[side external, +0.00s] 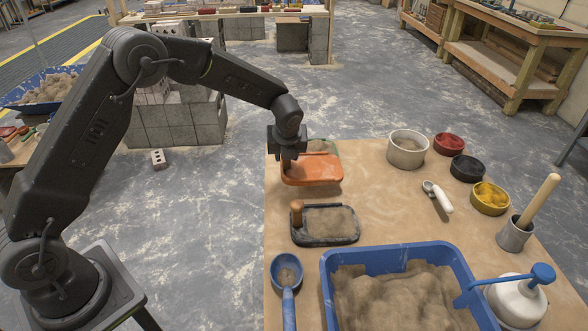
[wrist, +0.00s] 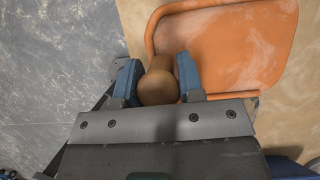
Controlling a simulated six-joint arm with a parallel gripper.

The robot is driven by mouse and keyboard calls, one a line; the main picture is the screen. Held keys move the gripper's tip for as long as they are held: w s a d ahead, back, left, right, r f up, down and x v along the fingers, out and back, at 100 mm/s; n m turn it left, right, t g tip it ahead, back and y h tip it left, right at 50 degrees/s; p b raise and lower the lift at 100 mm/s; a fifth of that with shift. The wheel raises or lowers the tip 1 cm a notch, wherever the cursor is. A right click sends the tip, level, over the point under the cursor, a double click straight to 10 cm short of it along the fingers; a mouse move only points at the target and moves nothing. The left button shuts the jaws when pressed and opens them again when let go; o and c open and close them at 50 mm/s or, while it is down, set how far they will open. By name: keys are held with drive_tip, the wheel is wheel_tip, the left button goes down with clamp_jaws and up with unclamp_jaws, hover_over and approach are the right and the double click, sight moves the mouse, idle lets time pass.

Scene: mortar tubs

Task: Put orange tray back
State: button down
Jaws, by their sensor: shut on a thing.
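The orange tray (side external: 313,172) is at the left back part of the tan table in the side external view. My gripper (side external: 288,157) is at its left end. In the wrist view the tray (wrist: 225,45) fills the upper right, with pale dusty smears on it. There my gripper (wrist: 159,80) is shut on the tray's round wooden handle (wrist: 158,88), with one blue finger on each side. I cannot tell whether the tray touches the table or hangs just above it.
A greenish tray (side external: 325,146) with sand shows partly behind the orange one. A black tray (side external: 331,223) with a wooden handle lies in front. A blue tub (side external: 330,262) of sand, a blue scoop (side external: 287,270) and a white bowl (side external: 408,149) stand nearby.

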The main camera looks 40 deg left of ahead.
sight(293, 168)
drive_tip(key=shift+w+d+f, duration=0.45)
drive_tip(key=shift+d, duration=0.3)
drive_tip(key=shift+f, duration=2.05)
drive_tip(key=c, duration=0.7)
unclamp_jaws()
drive_tip(key=shift+f, duration=0.1)
drive_tip(key=shift+c, duration=0.2)
